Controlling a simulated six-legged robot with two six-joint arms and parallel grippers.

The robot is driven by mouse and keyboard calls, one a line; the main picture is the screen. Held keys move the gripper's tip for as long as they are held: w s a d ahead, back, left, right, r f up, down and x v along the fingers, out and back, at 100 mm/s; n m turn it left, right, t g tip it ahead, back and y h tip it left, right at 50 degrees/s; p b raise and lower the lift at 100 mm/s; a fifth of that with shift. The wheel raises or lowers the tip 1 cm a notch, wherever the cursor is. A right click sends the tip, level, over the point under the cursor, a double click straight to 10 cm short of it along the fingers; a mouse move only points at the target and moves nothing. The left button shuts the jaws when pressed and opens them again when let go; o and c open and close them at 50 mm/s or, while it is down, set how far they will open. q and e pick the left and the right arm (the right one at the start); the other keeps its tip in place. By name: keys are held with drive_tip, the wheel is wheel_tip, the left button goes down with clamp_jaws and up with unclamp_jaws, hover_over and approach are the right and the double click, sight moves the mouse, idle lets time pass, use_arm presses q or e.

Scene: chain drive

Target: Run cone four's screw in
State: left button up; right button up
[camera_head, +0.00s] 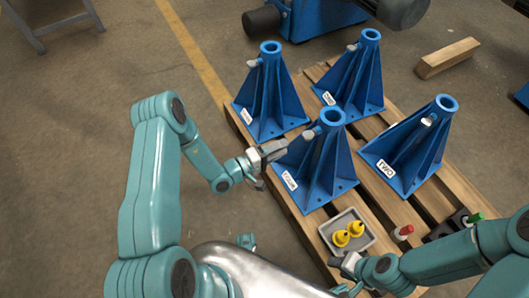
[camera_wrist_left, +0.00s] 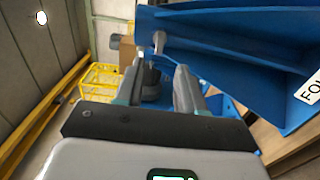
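Cone four (camera_head: 318,165) is a blue ribbed cone stand at the front left of the pallet. Its white label, partly cut off, shows in the left wrist view (camera_wrist_left: 312,88). Its screw (camera_head: 308,135) is a small grey piece high on its left side; it also shows in the left wrist view (camera_wrist_left: 158,43). My left gripper (camera_head: 272,153) is just left of the screw. In the left wrist view its fingers (camera_wrist_left: 157,78) are apart, with the screw ahead of the gap, seemingly not gripped. My right gripper (camera_head: 345,265) is by the tray's front edge; its fingers are unclear.
Three more blue cones stand on the wooden pallet (camera_head: 425,205), including cone two (camera_head: 408,150). A grey tray (camera_head: 328,228) holds two yellow pieces (camera_head: 348,233). Red-capped (camera_head: 403,231) and green-capped (camera_head: 475,217) items sit to its right.

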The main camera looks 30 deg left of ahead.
use_arm(q)
drive_tip(key=v, duration=0.6)
idle(0.3)
